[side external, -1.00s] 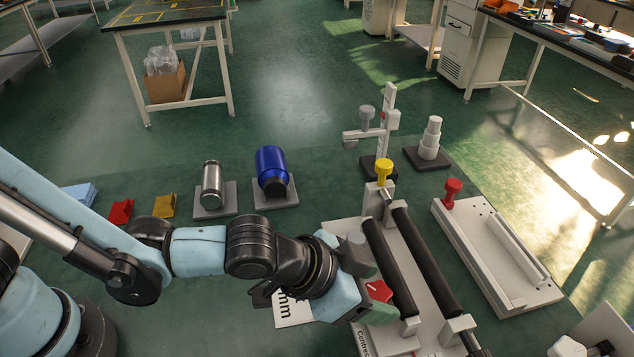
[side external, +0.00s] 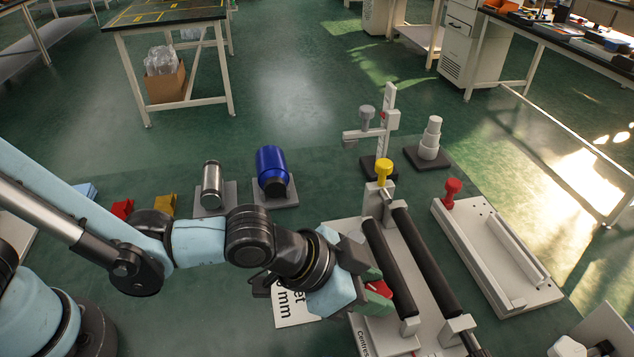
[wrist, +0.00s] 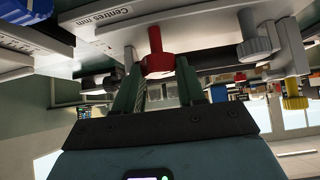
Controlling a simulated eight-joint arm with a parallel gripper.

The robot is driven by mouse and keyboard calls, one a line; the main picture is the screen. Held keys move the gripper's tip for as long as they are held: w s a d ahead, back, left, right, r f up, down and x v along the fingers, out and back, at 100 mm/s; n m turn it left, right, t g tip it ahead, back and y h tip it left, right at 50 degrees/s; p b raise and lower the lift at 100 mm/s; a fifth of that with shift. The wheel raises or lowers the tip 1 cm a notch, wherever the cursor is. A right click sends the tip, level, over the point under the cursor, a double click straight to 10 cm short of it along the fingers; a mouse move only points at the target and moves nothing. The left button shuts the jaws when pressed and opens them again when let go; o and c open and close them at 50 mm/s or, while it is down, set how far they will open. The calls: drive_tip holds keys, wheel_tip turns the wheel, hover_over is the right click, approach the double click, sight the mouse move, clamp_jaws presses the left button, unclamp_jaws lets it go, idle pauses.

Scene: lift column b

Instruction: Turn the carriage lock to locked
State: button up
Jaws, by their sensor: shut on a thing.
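The carriage lock appears to be the red knob (side external: 379,288) on the near left side of a white bench fixture with two black rollers. In the wrist view the red knob (wrist: 156,45) sits between my two green fingertips, under a white plate marked "Centres mm". My gripper (side external: 375,291) is shut on the red knob, and the fingers hide part of it in the side view. In the wrist view my gripper (wrist: 158,70) has one finger on each side of the knob. I cannot read any locked or unlocked mark.
The black rollers (side external: 387,266) lie just right of my gripper. A yellow knob (side external: 383,170) stands at the fixture's far end. A white tray-like frame with a red knob (side external: 452,190) is to the right. A blue cylinder (side external: 271,170) and a metal cylinder (side external: 212,184) stand behind my arm.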

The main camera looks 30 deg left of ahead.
drive_tip(key=shift+w+a+m+g+h, duration=0.15)
drive_tip(key=shift+m+g+h, duration=0.3)
drive_tip(key=shift+m+g, duration=0.55)
drive_tip(key=shift+w+m+g+h, duration=0.15)
drive_tip(key=shift+m+g+h, duration=0.4)
drive_tip(key=shift+m, duration=0.75)
drive_tip(key=o, duration=1.1)
drive_tip(key=shift+c, duration=0.2)
drive_tip(key=shift+s, duration=0.15)
